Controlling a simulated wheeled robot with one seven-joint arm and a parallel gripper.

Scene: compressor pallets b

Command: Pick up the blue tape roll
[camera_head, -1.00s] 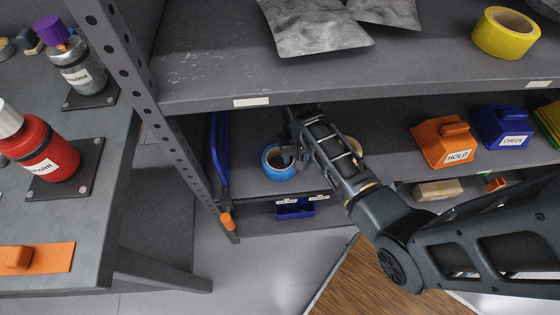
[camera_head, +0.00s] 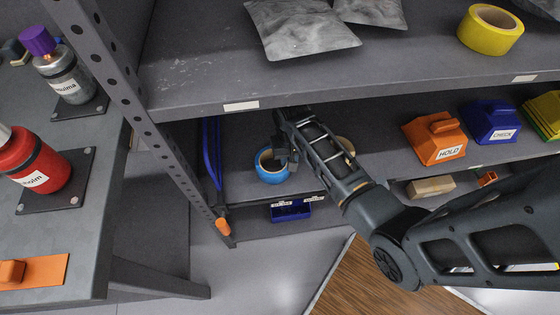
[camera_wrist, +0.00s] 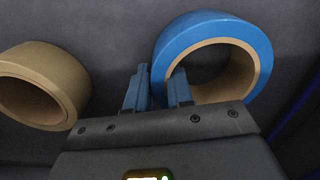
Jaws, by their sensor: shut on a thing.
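The blue tape roll (camera_head: 272,178) is on the lower shelf, near the left upright, in the head view. It fills the upper right of the wrist view (camera_wrist: 190,35), where its tan inner core shows. My gripper (camera_head: 284,158) is at the roll's right side. In the wrist view, my gripper (camera_wrist: 159,85) has one finger outside the ring and the other in its hole, shut on the ring's wall. I cannot tell whether the roll still touches the shelf.
A tan tape roll (camera_wrist: 45,85) lies left of my fingers in the wrist view. The upper shelf (camera_head: 190,75) hangs above my arm. A blue bin (camera_head: 290,211) sits below the roll. An orange HOLD block (camera_head: 436,142) and a blue CHECK block (camera_head: 490,122) stand to the right.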

